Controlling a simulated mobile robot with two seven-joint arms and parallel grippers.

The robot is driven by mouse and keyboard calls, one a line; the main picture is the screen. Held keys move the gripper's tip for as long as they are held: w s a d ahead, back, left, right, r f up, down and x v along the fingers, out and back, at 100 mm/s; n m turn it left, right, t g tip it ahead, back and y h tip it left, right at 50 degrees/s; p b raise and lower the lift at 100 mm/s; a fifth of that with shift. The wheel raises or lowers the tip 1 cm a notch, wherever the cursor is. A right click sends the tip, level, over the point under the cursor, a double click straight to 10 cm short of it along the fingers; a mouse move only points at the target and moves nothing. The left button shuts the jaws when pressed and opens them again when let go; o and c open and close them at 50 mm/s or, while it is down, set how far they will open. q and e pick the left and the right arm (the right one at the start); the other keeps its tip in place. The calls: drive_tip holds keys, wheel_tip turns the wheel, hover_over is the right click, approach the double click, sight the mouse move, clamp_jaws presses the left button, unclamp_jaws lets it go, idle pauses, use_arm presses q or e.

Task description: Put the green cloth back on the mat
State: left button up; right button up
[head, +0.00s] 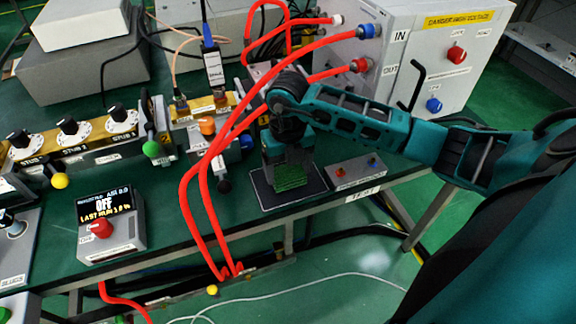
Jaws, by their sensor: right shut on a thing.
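The green cloth (291,177) is at the dark mat (264,200), which has a pale edge and lies near the front edge of the green table. My right gripper (288,163) points down over the mat and is shut on the cloth. The cloth shows below the fingers, over the middle of the mat. I cannot tell whether its underside touches the mat. The gripper hides the cloth's upper part and the back of the mat. My left gripper is not in view.
Red hoses (205,190) loop close on the left of the mat and hang over the table's front edge. A small grey panel (357,170) sits right of the mat. A grey high-voltage box (440,60) stands behind my right arm. A control box (110,228) stands front left.

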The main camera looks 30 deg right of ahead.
sight(288, 172)
drive_tip(key=shift+f, duration=0.15)
drive_tip(key=o, duration=0.9)
drive_tip(key=shift+o, duration=0.2)
drive_tip(key=shift+r, duration=0.35)
wheel_tip(288, 172, up, 12)
drive_tip(key=shift+f+p, duration=0.15)
drive_tip(key=shift+p, duration=0.15)
